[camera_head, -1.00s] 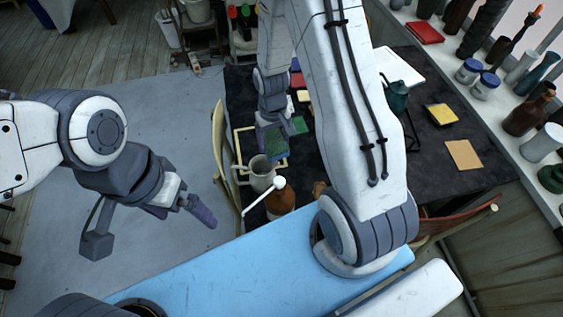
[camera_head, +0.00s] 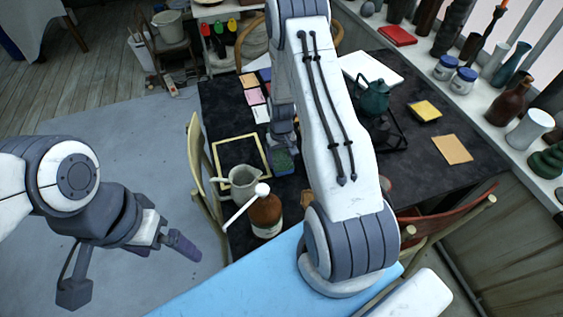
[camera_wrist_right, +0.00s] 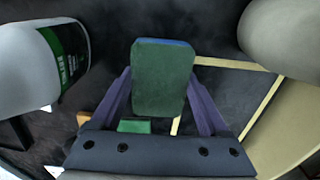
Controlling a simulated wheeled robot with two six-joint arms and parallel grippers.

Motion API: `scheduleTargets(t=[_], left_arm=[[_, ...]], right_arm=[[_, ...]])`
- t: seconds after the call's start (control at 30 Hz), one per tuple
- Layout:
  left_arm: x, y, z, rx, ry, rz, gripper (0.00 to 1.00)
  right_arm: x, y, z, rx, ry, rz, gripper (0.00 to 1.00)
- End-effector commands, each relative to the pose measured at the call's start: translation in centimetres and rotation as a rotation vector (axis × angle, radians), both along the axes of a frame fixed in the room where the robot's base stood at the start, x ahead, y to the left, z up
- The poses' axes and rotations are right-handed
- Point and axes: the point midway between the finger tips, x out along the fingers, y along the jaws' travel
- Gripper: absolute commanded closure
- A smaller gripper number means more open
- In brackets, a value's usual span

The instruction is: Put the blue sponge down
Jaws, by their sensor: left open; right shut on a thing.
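The blue sponge (camera_wrist_right: 163,78), with a green face toward the camera and a blue edge, is between the two fingers of my right gripper (camera_wrist_right: 160,85). In the head view the sponge (camera_head: 282,162) shows at the lower end of my right gripper (camera_head: 284,143), over the dark table (camera_head: 230,95). I cannot tell whether it touches the table. My right arm hides part of the table behind it. My left gripper (camera_head: 166,241) is open and empty, over the grey floor left of the table.
A yellow frame (camera_head: 237,139), a grey pitcher (camera_head: 242,180) and a brown bottle (camera_head: 266,215) stand close to the sponge. A small green block (camera_wrist_right: 133,126) lies below it in the wrist view. A teal teapot (camera_head: 375,97) is farther right. Chairs flank the table.

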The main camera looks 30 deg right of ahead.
Motion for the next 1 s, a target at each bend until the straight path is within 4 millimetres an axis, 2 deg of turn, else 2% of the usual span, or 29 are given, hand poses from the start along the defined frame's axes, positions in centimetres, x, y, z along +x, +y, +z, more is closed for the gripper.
scheduleTargets(t=[0.07, 0.17, 0.57, 0.6, 0.63, 0.87, 1.0], left_arm=[[0.0, 0.0, 0.4, 0.0, 0.0, 0.0, 0.0], [0.0, 0.0, 0.4, 0.0, 0.0, 0.0, 0.0], [0.0, 0.0, -0.1, 0.0, 0.0, 0.0, 0.0], [0.0, 0.0, 0.1, 0.0, 0.0, 0.0, 0.0], [0.0, 0.0, 0.1, 0.0, 0.0, 0.0, 0.0], [0.0, 0.0, 0.2, 0.0, 0.0, 0.0, 0.0], [0.0, 0.0, 0.2, 0.0, 0.0, 0.0, 0.0]], right_arm=[[-0.1, 0.1, -1.2, 0.001, 0.004, 0.0, 0.9], [0.0, 0.1, -2.1, 0.0, 0.001, 0.001, 0.9], [0.0, 0.0, -2.7, 0.0, 0.0, 0.001, 0.9], [0.1, 0.0, -2.5, 0.0, -0.001, 0.001, 0.06], [0.0, 0.0, -2.5, 0.0, -0.001, 0.001, 0.0], [0.0, 0.0, -2.4, 0.0, -0.001, 0.0, 0.0], [0.1, 0.0, -1.6, -0.001, -0.003, 0.0, 0.0]])
